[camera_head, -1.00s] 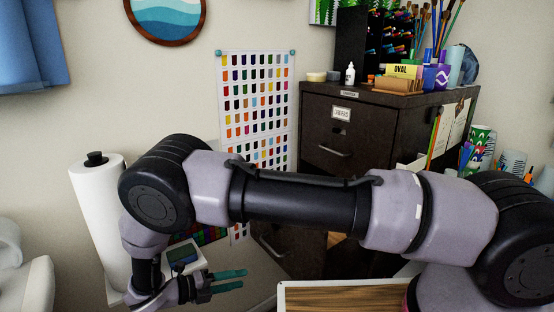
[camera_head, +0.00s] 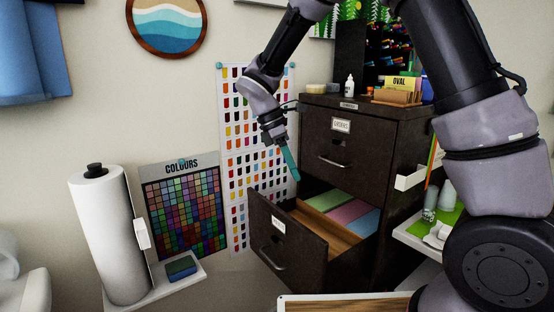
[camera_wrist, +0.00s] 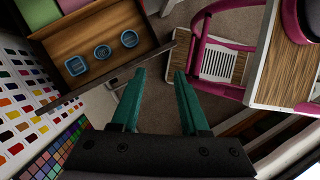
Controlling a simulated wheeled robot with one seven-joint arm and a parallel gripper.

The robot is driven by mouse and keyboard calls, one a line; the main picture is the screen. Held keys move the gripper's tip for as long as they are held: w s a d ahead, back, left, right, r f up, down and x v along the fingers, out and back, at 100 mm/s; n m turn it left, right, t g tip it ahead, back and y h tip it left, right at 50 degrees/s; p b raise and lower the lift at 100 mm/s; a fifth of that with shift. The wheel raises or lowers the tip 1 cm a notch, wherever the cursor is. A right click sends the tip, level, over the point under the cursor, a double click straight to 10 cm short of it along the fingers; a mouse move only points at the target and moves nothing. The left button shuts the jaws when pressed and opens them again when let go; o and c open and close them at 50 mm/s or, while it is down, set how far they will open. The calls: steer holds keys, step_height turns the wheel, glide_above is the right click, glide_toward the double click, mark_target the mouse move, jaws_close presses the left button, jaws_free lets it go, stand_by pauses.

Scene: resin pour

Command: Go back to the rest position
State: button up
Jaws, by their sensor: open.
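My gripper (camera_head: 290,163) hangs in the air just above and in front of the open lower drawer (camera_head: 285,248) of the dark filing cabinet (camera_head: 352,140). Its teal fingers point down. In the wrist view my gripper (camera_wrist: 160,85) has its two fingers apart with nothing between them. My arm arches up from the right of the head view and folds down at the middle. In the wrist view the open drawer (camera_wrist: 105,25) lies to the upper left and holds several small blue-grey ring-like pieces (camera_wrist: 102,52).
A paper towel roll (camera_head: 103,235) and a colour board (camera_head: 185,210) stand at the left. The drawer juts into the room. A white shelf with cups (camera_head: 430,203) is at the right. A pink-framed chair (camera_wrist: 215,55) shows in the wrist view.

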steer(key=s+d+r+m+t+y, duration=0.1)
steer(key=s+d+r+m+y, duration=0.1)
steer(key=d+r+m, duration=0.4)
steer(key=s+d+r+m+t+y, duration=0.1)
steer(key=s+d+r+m+y, duration=0.15)
steer(key=d+r+m, duration=0.35)
steer(key=s+d+r+m+t+y, duration=0.2)
steer(key=s+d+r+m+t, duration=0.4)
steer(key=m, duration=0.5)
steer(key=s+d+r, duration=0.1)
steer(key=s+d, duration=0.1)
steer(key=s, duration=0.1)
steer(key=shift+d+m, duration=0.3)
steer(key=shift+d, duration=0.05)
